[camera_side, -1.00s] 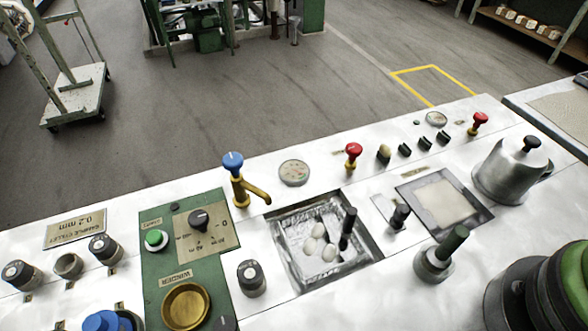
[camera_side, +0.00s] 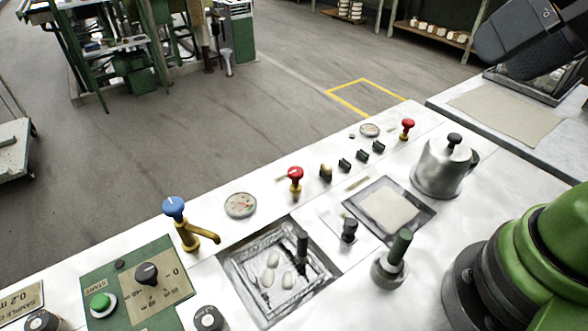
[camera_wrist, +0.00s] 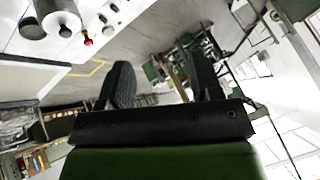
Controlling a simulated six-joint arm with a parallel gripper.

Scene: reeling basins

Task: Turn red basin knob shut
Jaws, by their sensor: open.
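Two red round knobs stand on brass stems on the white bench top in the side view. One red knob (camera_side: 295,173) is behind the sunken basin (camera_side: 325,262) that holds white cocoons. The other red knob (camera_side: 407,124) is farther right, near the back edge by the metal pot. I cannot tell which one is the red basin knob. One red knob (camera_wrist: 88,41) shows at upper left in the wrist view. My gripper (camera_wrist: 163,82) is open with nothing between its dark fingers, well away from the knobs. Its fingers do not show clearly in the side view.
A blue-topped tap (camera_side: 174,207) stands left of the basin. The metal pot (camera_side: 441,168), a square pad inset (camera_side: 432,215) and a green-topped handle (camera_side: 400,245) crowd the right side. Small black switches (camera_side: 345,164) stand between the red knobs.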

